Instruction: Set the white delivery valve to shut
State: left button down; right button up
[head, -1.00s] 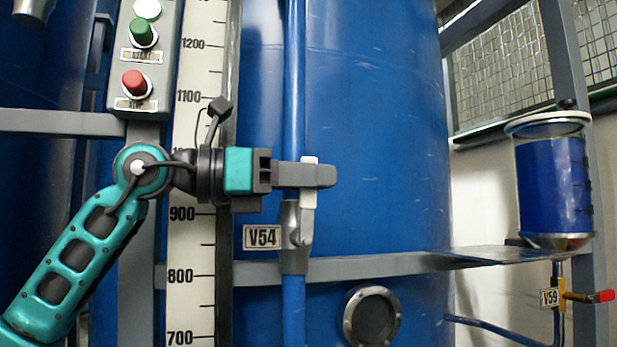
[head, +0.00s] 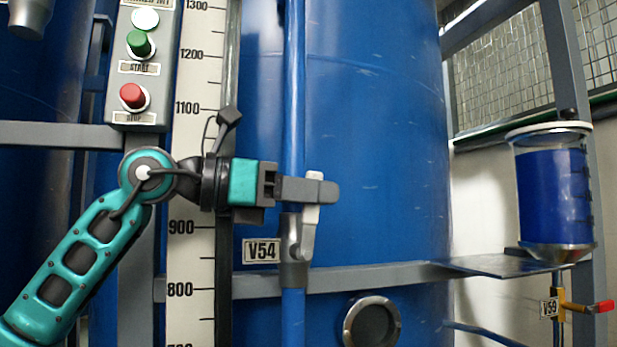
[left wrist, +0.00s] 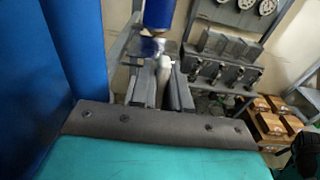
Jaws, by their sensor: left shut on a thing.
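The white valve handle (head: 310,216) is on a grey valve body (head: 291,272) on the vertical blue pipe, beside a V54 plate (head: 262,250). The handle stands nearly upright along the pipe, its top leaning slightly right. My left gripper (head: 312,189) comes in level from the left and is shut on the upper part of the handle. The fingers hide part of it. In the left wrist view the pale handle (left wrist: 165,76) shows between the two grey fingers. My right gripper is not in view.
A large blue tank (head: 380,150) stands behind the pipe. A button box (head: 141,70) and a scale board (head: 190,150) are at left. A glass vessel of blue liquid (head: 553,195) and a red-handled V59 valve (head: 603,306) are at right.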

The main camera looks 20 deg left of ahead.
pick_arm(q)
jog(key=shift+w+d+r+g+y+p, duration=0.3)
jog(key=shift+y+p, duration=0.2)
jog(key=shift+p, duration=0.65)
jog(key=shift+d+f+p, duration=0.2)
jog(key=shift+f+p, duration=0.05)
jog(key=shift+p, duration=0.35)
jog(key=shift+w+f+g+y, duration=0.1)
jog(key=shift+f+g+y, duration=0.15)
jog(key=shift+g+y, duration=0.05)
jog(key=c, duration=1.2)
grip_release()
jog(key=v, duration=1.3)
jog(key=shift+d, duration=0.1)
